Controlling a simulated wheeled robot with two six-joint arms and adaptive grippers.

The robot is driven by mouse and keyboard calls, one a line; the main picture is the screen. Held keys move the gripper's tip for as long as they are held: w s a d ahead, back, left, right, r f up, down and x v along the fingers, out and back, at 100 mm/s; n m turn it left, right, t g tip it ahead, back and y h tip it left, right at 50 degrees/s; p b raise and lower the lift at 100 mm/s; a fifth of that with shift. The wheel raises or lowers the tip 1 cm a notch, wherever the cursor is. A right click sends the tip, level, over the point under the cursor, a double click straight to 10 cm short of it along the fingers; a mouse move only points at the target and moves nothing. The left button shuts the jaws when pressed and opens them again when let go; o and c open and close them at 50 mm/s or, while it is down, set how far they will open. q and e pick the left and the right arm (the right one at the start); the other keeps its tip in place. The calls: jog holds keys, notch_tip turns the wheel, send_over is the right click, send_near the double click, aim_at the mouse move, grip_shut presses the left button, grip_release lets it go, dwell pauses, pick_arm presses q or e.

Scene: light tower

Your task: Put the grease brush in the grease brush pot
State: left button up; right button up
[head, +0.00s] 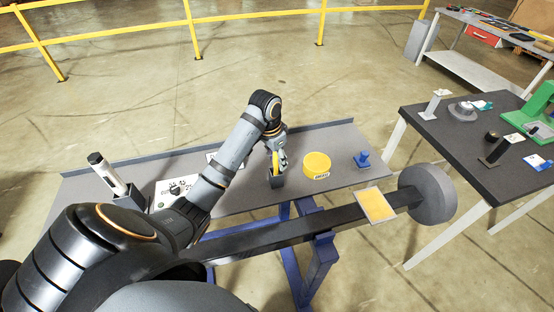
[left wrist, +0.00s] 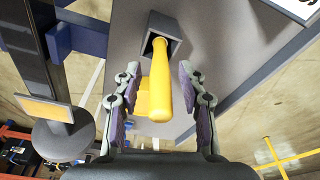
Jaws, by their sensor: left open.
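The grease brush shows as a yellow handle (left wrist: 160,80) that rises out of a dark grey square pot (left wrist: 178,33) in the left wrist view. In the head view the brush handle (head: 282,160) stands in the same small pot (head: 277,182) on the grey bench. My left gripper (left wrist: 157,80) is open, with one finger on each side of the handle and gaps visible between. In the head view the left gripper (head: 278,150) is just above the pot. The brush's bristle end is hidden inside the pot. My right gripper is out of view.
A round yellow tub (head: 317,165) and a small blue item (head: 362,159) stand right of the pot. A white-and-black tool in a holder (head: 105,173) and a control box (head: 175,188) are at left. A dark beam with a round grey disc (head: 428,193) crosses in front.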

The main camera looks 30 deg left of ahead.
pick_arm(q)
jog(key=r, duration=0.3)
jog(key=r+p, duration=0.1)
jog(key=shift+s+a+r, duration=0.15)
jog(key=shift+s, duration=0.1)
notch_tip(320, 180, up, 7)
jog(key=s+p, duration=0.1)
jog(key=p, duration=0.6)
jog(key=shift+s+a+r, duration=0.15)
jog(key=shift+s+r, duration=0.05)
